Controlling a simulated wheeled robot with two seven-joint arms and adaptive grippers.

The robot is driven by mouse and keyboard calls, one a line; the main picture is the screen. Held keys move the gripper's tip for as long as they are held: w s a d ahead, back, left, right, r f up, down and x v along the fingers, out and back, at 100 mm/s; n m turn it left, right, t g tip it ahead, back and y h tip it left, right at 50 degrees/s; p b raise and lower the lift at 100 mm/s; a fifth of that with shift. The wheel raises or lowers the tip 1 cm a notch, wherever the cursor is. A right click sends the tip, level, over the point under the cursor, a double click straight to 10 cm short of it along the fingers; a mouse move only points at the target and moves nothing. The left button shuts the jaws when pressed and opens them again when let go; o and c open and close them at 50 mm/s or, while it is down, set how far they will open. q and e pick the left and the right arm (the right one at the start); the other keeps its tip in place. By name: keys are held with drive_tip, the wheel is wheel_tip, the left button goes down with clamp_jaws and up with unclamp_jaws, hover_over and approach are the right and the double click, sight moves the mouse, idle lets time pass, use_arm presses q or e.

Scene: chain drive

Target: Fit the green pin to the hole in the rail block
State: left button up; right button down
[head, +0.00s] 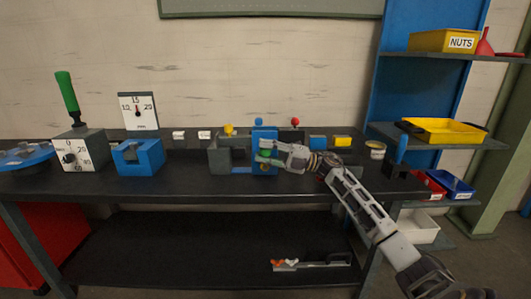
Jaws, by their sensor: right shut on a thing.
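My right gripper (272,154) reaches in from the right over the middle of the bench. It is shut on a small green piece, which looks like the green pin (264,153), in front of a blue upright block (265,134). A round mark shows low on this blue block, just under the gripper; I cannot tell whether it is the hole in the rail block. The gripper hides part of the block, and whether the pin touches it is too small to tell. My left gripper is not in view.
A grey block (220,158) stands just left of the blue one. Farther left are a blue cradle block (138,158) and a dial box with a green handle (66,92). A tin (376,150) stands at right. The front bench strip (190,184) is clear.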

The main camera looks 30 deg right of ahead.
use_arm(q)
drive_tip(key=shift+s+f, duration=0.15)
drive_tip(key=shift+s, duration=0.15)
use_arm(e)
drive_tip(key=shift+w+d, duration=0.2)
drive_tip(key=shift+w, duration=0.1)
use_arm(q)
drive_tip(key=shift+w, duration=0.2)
use_arm(e)
drive_tip(key=shift+f, duration=0.15)
drive_tip(key=shift+a+f, duration=0.1)
drive_tip(key=shift+a, duration=0.05)
